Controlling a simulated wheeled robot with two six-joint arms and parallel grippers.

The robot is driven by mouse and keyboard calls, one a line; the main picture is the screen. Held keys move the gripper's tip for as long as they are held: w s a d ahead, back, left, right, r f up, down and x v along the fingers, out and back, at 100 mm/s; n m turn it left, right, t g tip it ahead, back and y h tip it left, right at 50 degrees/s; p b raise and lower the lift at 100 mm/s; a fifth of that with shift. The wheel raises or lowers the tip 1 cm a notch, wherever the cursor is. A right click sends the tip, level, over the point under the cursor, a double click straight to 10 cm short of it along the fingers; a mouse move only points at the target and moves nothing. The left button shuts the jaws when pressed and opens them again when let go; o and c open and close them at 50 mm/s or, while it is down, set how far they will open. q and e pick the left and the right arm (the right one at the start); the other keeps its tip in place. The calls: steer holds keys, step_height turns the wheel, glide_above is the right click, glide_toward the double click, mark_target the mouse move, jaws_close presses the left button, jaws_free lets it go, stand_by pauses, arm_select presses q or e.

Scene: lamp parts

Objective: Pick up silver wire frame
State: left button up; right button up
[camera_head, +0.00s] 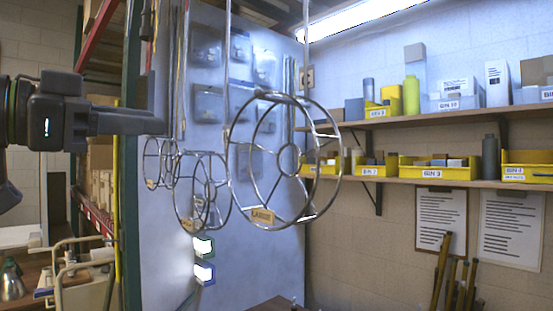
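Three silver wire frames hang in a row on thin rods in the middle of the head view. The large frame (341,160) is nearest and carries a tan tag that appears to read LARGE. The medium frame (228,190) hangs left of it, and the small frame (145,160) is farthest left. Each has round wire rings joined by struts. My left gripper (155,118) reaches in from the left, its tip just above the small frame in the picture. Contact and finger opening cannot be told from this side. My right gripper is not in view.
A grey panel (285,262) stands behind the frames. Wall shelves (420,110) at right hold yellow bins (440,172). Two clipboards (512,230) hang below. A green post (131,220) and red racking (100,30) stand left. A cart-like frame (85,265) is lower left.

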arm_select(q)
steer(key=p, duration=0.5)
glide_toward(255, 133)
steer(key=w+d, duration=0.2)
steer(key=w, duration=0.1)
steer(key=shift+w+d+r+p, duration=0.35)
steer(key=shift+w+d+p, duration=0.35)
steer(key=shift+d, duration=0.05)
steer(key=p+x, duration=0.1)
steer(key=x, duration=0.1)
steer(key=p+x, duration=0.1)
steer(key=x, duration=0.1)
steer(key=shift+s+d+f, duration=0.15)
steer(key=shift+d+f, duration=0.05)
steer(key=shift+a, duration=0.1)
steer(key=shift+c, duration=0.2)
jaws_close()
